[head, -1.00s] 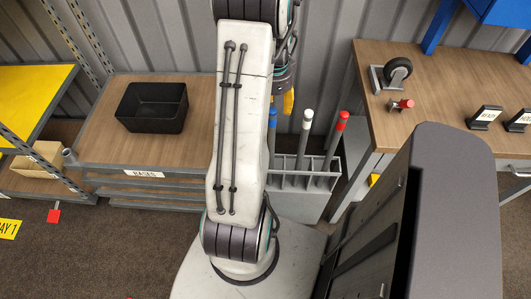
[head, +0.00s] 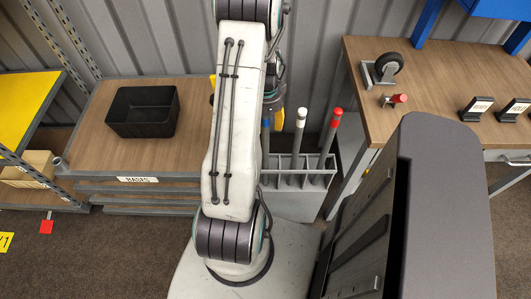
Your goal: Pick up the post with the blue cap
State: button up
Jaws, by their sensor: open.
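The post with the blue cap (head: 265,143) stands upright at the left of a grey divided rack. Only a narrow strip shows beside my arm, and its top is largely hidden. A white-capped post (head: 299,127) and a red-capped post (head: 331,130) stand to its right in the same rack (head: 316,181). My gripper (head: 276,112) is mostly hidden behind my arm, near the top of the blue-capped post. Yellow finger parts show on both sides of the arm, so it looks open. I cannot tell whether it touches the post.
A wooden bench (head: 428,112) at the right holds a caster wheel (head: 388,68), a small red-topped part (head: 397,99) and black label stands (head: 477,109). At the left, a low wooden-topped unit (head: 105,158) carries a black bin (head: 143,112). A corrugated wall stands behind.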

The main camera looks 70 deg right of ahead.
jog(key=shift+f, duration=0.15)
grip_shut()
dwell(0.5)
